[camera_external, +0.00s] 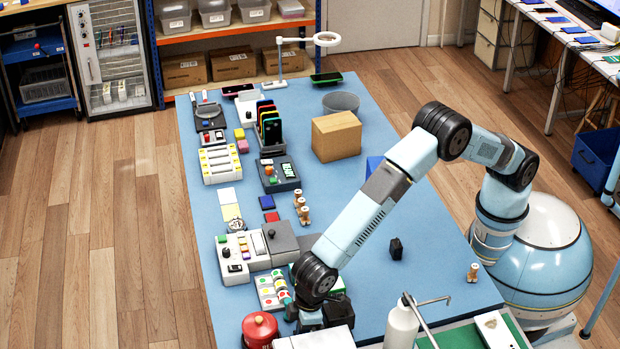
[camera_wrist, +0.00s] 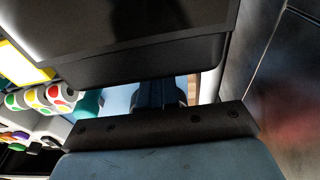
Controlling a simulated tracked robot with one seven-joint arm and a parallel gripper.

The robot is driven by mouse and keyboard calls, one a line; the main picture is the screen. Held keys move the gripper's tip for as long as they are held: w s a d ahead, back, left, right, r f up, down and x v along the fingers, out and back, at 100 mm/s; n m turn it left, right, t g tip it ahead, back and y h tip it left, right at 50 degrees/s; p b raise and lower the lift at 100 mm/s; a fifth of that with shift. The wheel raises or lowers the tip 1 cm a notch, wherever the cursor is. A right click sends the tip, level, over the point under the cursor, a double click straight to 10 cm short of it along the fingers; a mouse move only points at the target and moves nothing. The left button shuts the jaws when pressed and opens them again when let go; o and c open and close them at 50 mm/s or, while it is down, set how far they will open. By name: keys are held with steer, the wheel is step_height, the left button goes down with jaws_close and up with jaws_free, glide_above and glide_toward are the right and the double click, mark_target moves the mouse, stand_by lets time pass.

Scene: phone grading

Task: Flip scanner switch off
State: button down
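Which device is the scanner, and where its switch is, I cannot tell for certain. A grey and white machine (camera_external: 262,250) with a black knob and small coloured buttons stands at the left side of the blue table. My gripper (camera_external: 312,322) is low over the near end of the table, right of a tray of coloured round stickers (camera_external: 270,291). Its fingers are mostly hidden. In the wrist view a large dark body (camera_wrist: 140,45) fills the top, close to the camera.
A red round tin (camera_external: 259,328) and a white bottle (camera_external: 402,325) stand near my gripper. In the wrist view, rolls with coloured dots (camera_wrist: 40,97) lie at left. A cardboard box (camera_external: 336,136) stands farther back. The table's middle right (camera_external: 420,235) is mostly clear.

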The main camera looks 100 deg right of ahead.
steer(key=shift+s+d+f, duration=0.1)
steer(key=shift+s+f, duration=0.2)
steer(key=shift+s, duration=0.2)
steer(key=shift+s+f, duration=0.3)
steer(key=shift+s, duration=0.2)
steer(key=shift+r, duration=0.1)
step_height(320, 180, up, 14)
steer(key=s, duration=0.1)
steer(key=shift+s+r, duration=0.2)
steer(key=shift+r, duration=0.05)
steer(key=shift+w+d+r, duration=0.15)
steer(key=shift+w, duration=0.45)
